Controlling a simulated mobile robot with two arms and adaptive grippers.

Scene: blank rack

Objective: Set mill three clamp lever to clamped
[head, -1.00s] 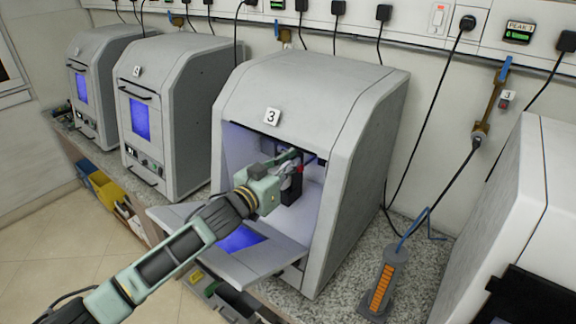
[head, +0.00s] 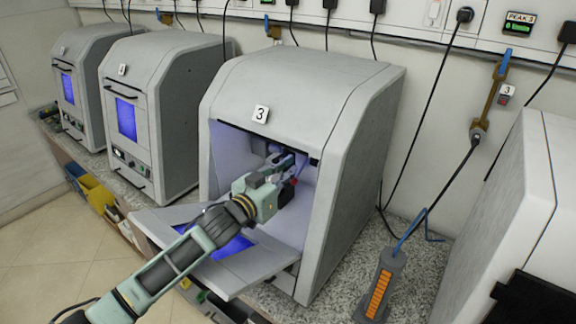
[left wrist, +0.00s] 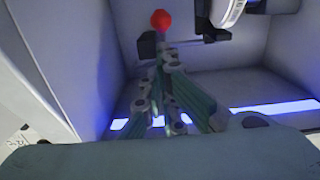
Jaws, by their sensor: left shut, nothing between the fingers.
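Mill three (head: 350,110), the grey cabinet labelled 3, stands with its front door folded down. Its clamp lever has a red knob (head: 294,182), seen inside the chamber; the lever's shaft is mostly hidden by my gripper. In the left wrist view the red knob (left wrist: 161,20) is at the top, just beyond the fingertips. My left gripper (head: 290,160) reaches in through the open front beside the lever. It also shows in the left wrist view (left wrist: 168,60), fingers shut with nothing between them. I cannot tell whether it touches the lever. My right gripper is not in view.
The folded-down door (head: 240,265) lies under my left arm. The chamber's side walls are close around the gripper. Two closed mills (head: 175,80) stand to the left. A grey stand with an orange panel (head: 380,288) is on the bench to the right.

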